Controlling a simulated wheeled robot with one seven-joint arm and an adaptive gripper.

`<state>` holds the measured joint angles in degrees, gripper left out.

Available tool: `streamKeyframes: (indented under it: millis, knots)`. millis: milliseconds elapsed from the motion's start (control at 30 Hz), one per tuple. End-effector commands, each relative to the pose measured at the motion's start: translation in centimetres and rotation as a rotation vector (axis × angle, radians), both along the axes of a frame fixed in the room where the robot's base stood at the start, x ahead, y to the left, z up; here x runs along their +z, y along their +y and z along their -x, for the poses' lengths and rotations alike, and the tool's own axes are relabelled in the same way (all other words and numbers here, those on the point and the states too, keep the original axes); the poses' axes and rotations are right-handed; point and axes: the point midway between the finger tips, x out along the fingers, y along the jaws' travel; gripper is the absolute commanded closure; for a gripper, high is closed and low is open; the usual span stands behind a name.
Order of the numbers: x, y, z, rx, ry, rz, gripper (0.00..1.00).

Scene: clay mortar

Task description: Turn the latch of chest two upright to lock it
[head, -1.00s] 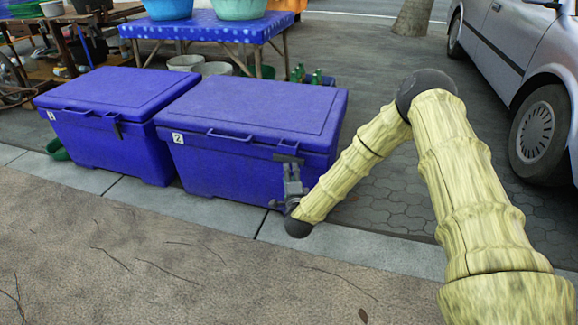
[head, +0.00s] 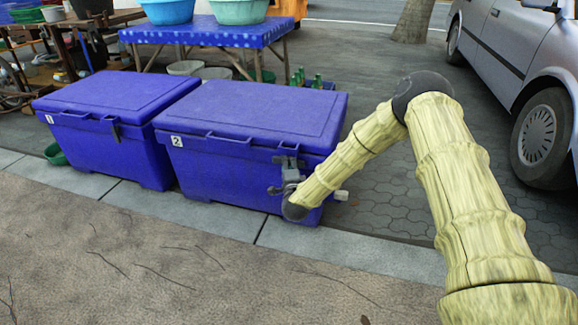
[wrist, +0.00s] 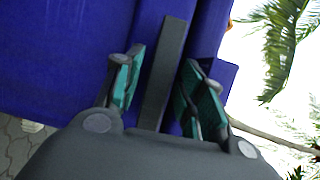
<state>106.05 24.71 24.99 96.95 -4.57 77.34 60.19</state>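Chest two (head: 225,172) is a blue lidded box with a white label "2" (head: 177,141) on its front. Its dark grey latch (wrist: 165,75) is a long flat bar, seen in the wrist view between my gripper's two green-padded fingers. My gripper (wrist: 155,90) is open around the bar, with a visible gap on each side. In the head view the gripper (head: 280,178) is at the right part of the chest's front, and it and my arm hide most of the latch. The latch's exact angle on the chest is hard to tell.
Chest one (head: 95,150), also blue with a dark latch (head: 116,132), stands close on the left. A blue table (head: 205,32) with basins is behind. A silver car (head: 520,75) is at right. The pavement in front (head: 150,260) is clear.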

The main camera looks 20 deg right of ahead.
Motion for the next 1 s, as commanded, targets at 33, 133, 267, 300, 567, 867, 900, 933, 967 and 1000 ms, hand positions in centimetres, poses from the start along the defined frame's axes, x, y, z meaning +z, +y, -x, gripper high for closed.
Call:
streamKeyframes:
  millis: [33, 133, 267, 300, 567, 867, 900, 933, 967, 1000]
  knots:
    - [-0.01, -0.01, 0.01, 0.000, 0.000, 0.000, 0.75]
    - [-0.01, -0.02, 0.01, 0.000, 0.000, 0.000, 0.94]
    - [-0.02, -0.03, 0.03, 0.000, 0.000, 0.000, 1.00]
    - [-0.01, -0.03, 0.03, 0.000, 0.001, 0.001, 1.00]
    - [0.31, 0.02, 0.05, 0.001, 0.029, 0.042, 1.00]
    - [0.80, 0.02, 0.05, 0.001, 0.136, 0.200, 1.00]
    - [0.85, 0.02, 0.05, 0.001, 0.155, 0.229, 1.00]
    - [0.88, 0.04, 0.05, 0.001, 0.169, 0.250, 1.00]
    - [0.91, 0.09, 0.04, 0.001, 0.184, 0.271, 1.00]
    - [0.92, 0.11, 0.04, 0.002, 0.204, 0.301, 1.00]
